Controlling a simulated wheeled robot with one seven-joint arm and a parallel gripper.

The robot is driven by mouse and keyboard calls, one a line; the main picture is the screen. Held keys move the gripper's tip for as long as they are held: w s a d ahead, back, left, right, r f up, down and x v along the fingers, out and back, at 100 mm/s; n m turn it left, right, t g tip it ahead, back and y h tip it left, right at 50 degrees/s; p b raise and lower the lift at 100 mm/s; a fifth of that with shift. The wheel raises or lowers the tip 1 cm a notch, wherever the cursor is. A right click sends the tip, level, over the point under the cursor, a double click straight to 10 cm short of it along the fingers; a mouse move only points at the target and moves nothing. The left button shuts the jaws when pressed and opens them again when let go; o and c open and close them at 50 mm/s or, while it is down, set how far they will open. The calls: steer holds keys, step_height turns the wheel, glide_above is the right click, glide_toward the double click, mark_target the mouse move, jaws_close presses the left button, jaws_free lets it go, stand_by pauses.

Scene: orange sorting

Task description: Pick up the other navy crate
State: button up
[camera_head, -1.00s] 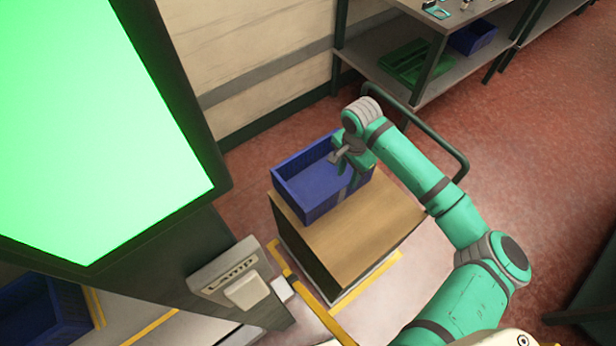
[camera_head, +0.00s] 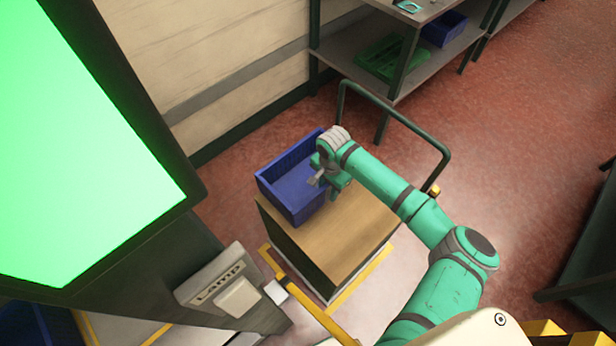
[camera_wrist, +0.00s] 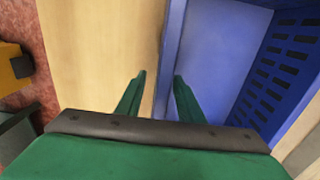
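A navy crate (camera_head: 277,203) sits upright and empty on a wooden-topped block (camera_head: 335,240) in the head view. My gripper (camera_head: 326,190) points down at the crate's right-hand wall. In the wrist view the crate (camera_wrist: 283,70) fills the right side, with a slotted end wall. My two green fingers (camera_wrist: 160,82) are apart, one on each side of the crate's long wall, with a narrow gap showing beside it. Another navy crate (camera_head: 22,328) shows partly at the bottom left corner of the head view.
A dark green cart handle (camera_head: 398,118) rises behind the block. A shelf (camera_head: 400,75) at the back holds a green crate (camera_head: 390,58) and a blue crate (camera_head: 443,29). A large lit green screen (camera_head: 75,130) stands at left. Red floor (camera_head: 520,140) is free at right.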

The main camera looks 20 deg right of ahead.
steer(key=shift+f, duration=0.15)
steer(key=shift+a, duration=0.15)
jaws_close()
steer(key=shift+w, duration=0.1)
